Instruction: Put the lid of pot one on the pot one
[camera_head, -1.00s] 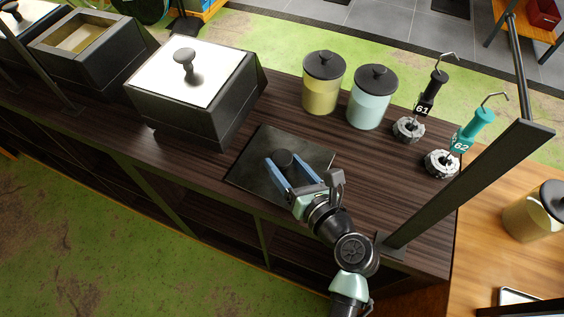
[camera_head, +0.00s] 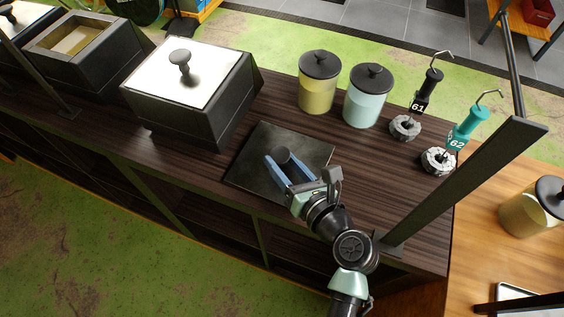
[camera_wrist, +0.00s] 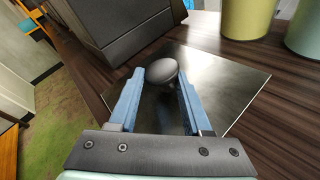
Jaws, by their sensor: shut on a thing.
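A dark square lid (camera_head: 254,160) with a round black knob (camera_head: 284,156) lies at the middle of the brown counter. It also fills the middle of the wrist view (camera_wrist: 225,85). My gripper (camera_head: 281,160) has its two blue fingers on either side of the knob and is shut on it; the knob shows between the fingertips in the wrist view (camera_wrist: 162,71). An open black pot (camera_head: 82,68) with yellowish contents stands at the upper left. A closer black pot (camera_head: 190,122) carries a bright lid with a knob. I see no marking that tells which pot is pot one.
A yellow jar (camera_head: 318,92) and a pale blue jar (camera_head: 366,105) stand behind the lid. Hooked tools 61 (camera_head: 418,108) and 62 (camera_head: 465,132) stand to their right. A slanted dark post (camera_head: 465,185) rises at the counter's right end.

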